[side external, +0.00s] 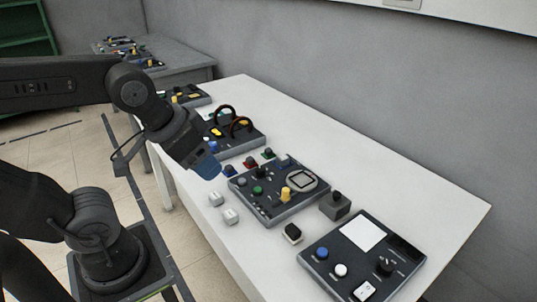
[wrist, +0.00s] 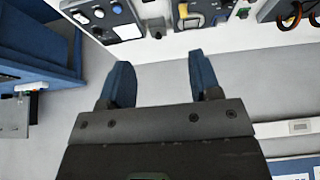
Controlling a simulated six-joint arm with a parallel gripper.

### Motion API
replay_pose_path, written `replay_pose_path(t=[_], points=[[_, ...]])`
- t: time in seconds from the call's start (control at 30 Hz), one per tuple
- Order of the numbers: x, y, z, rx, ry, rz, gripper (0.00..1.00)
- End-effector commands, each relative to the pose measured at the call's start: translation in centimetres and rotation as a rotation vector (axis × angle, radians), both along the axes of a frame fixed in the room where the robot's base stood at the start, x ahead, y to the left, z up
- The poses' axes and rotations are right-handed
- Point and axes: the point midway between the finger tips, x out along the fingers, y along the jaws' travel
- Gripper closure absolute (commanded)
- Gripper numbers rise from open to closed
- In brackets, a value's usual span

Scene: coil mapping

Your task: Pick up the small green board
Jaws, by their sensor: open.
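The small green board (side external: 268,153) lies on the white table, with a dark knob on it, at the end of a short row of small coloured boards. A small green patch (wrist: 243,13) at the top of the wrist view may be the same board; it is too small to be sure. My gripper (side external: 208,168) is above the table's near edge, left of the green board and apart from it. In the wrist view its two blue fingers (wrist: 160,80) are spread, with nothing between them.
A red board (side external: 249,162) and a blue board (side external: 229,170) sit beside the green one. A dark control panel (side external: 268,212) lies in front, and a panel with two arched handles (side external: 242,143) behind. Small white blocks (side external: 230,216) stand near the edge. The back strip of table is clear.

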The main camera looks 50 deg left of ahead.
Motion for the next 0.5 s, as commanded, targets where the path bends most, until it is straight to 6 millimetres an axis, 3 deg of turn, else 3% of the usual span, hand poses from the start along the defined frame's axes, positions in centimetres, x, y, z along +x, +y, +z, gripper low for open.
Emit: replay_pose_path(t=[0.17, 0.37, 0.5], points=[[2.0, 0.5, 0.7, -0.067, 0.014, 0.132, 0.43], [9.3, 3.1, 1.9, -0.307, 0.048, 0.605, 0.43], [15.1, 6.4, 1.6, -0.495, 0.064, 0.991, 0.43]])
